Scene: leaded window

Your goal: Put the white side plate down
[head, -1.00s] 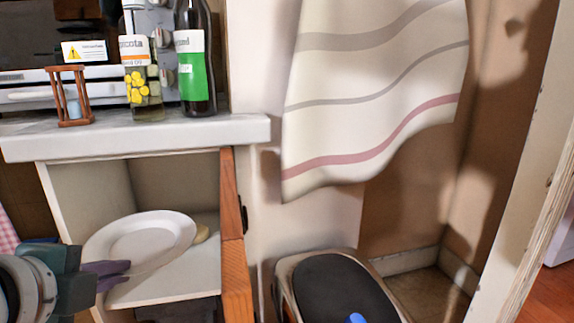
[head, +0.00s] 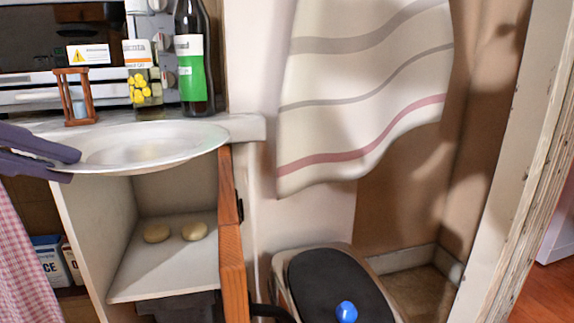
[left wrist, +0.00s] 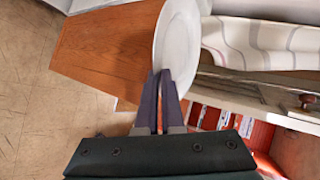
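The white side plate (head: 150,143) is roughly level in the head view, in front of the counter's edge and above the open cupboard's shelf. My left gripper (head: 72,165) is shut on its left rim. In the left wrist view the plate (left wrist: 178,45) extends beyond the two dark fingers (left wrist: 160,78), which pinch its edge. The plate overlaps the counter top in the picture; I cannot tell whether it touches it. My right gripper is not in view.
The counter (head: 240,128) holds an hourglass (head: 75,97), a jar (head: 143,88) and a dark bottle (head: 192,60). Two pale round items (head: 176,232) lie on the cupboard shelf (head: 150,280). An open wooden door (head: 231,230) stands at its right. A striped cloth (head: 365,90) hangs at right.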

